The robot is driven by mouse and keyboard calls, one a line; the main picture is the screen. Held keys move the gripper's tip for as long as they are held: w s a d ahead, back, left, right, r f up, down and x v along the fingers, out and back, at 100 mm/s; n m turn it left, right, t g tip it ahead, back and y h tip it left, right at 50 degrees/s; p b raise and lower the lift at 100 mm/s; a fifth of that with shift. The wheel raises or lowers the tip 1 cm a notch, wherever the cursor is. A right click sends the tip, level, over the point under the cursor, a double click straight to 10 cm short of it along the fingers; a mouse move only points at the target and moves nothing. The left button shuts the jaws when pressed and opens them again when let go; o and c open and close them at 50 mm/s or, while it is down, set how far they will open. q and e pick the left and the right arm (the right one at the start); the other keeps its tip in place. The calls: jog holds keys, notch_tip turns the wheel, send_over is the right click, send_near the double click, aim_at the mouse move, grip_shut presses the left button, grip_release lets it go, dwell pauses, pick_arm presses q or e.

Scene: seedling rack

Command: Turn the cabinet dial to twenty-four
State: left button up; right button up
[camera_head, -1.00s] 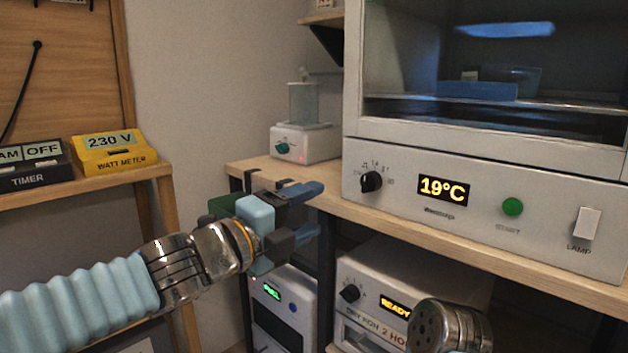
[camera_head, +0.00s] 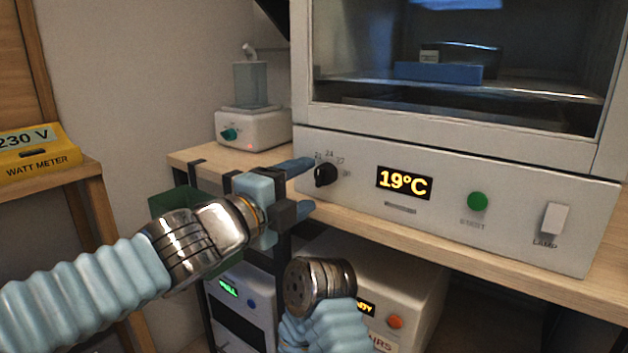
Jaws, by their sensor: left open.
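The white cabinet (camera_head: 450,218) stands on the wooden shelf, with a glass window above its control panel. Its black dial (camera_head: 325,174) is at the left of the panel, with small numbers around it, 24 among them. The display (camera_head: 404,183) reads 19°C. My left gripper (camera_head: 306,187) is open just left of the dial, its blue fingers apart, one above the other. The upper fingertip is close to the dial in the picture; I cannot tell whether it touches. My right arm's end shows low in the middle; its fingers are not visible.
A green start button (camera_head: 477,202) and a white lamp switch (camera_head: 553,219) sit right on the panel. A small white device with a teal knob (camera_head: 231,133) stands left of the cabinet. Other appliances stand below the shelf. A yellow watt meter (camera_head: 36,150) is at far left.

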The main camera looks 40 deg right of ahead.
aim_at(317, 178)
pick_arm(q)
jog(key=x, duration=0.4)
jog(key=shift+d, duration=0.2)
jog(key=c, duration=1)
jog(key=shift+n+p, duration=0.5)
jog(key=shift+n, duration=0.4)
jog(key=shift+c, duration=0.2)
jog(key=o, duration=1)
jog(key=shift+o, duration=0.2)
